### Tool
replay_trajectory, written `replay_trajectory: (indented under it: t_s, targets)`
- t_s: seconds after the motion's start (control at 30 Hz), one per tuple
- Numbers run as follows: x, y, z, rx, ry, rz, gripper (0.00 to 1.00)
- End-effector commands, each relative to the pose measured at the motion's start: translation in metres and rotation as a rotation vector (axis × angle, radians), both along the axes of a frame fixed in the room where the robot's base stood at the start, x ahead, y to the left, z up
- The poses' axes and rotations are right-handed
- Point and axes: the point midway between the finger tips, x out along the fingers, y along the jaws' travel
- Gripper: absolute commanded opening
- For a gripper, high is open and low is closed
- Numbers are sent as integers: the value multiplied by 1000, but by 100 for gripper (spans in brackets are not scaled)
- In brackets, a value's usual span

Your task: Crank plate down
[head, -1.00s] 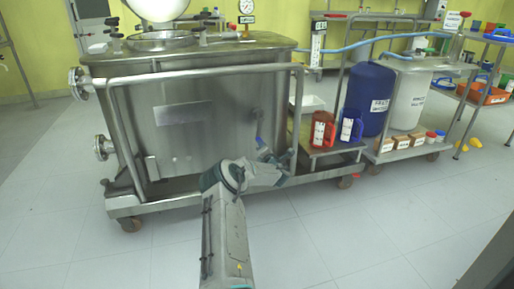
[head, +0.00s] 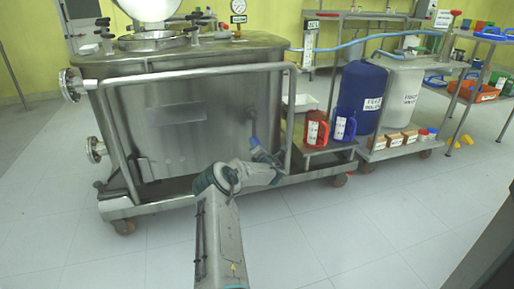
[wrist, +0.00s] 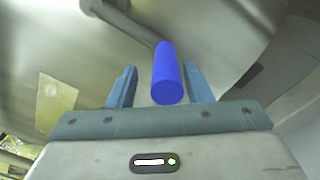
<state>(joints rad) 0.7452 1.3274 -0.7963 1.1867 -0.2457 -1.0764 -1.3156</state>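A blue cylindrical handle (wrist: 166,75) stands between the two fingers of my gripper (wrist: 160,88) in the wrist view. Gaps show on both sides, wider on the left, so the gripper is open around it and not clamped. A dark metal crank-like part (wrist: 118,14) lies beyond the handle, partly out of frame. In the head view my gripper (head: 262,150) is at the right part of the steel tank's front, by the blue handle (head: 254,141). My wrist hides part of this area. I cannot tell which part is the crank plate.
The steel tank (head: 140,125) stands on a wheeled frame with a bent rail (head: 200,72) in front. To the right are a red jug (head: 316,130), a blue jug (head: 345,127) and a blue drum (head: 361,95). The floor in front is clear.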

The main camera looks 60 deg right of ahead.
Motion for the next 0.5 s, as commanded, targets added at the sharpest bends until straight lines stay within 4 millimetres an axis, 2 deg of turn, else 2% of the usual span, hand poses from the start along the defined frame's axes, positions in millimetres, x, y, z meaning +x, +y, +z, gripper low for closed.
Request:
replay_trajectory:
  t_s: [0.27,0.5]
  targets:
    - [-9,0,0,2,3,-9,46]
    - [-29,19,2,4,3,-7,46]
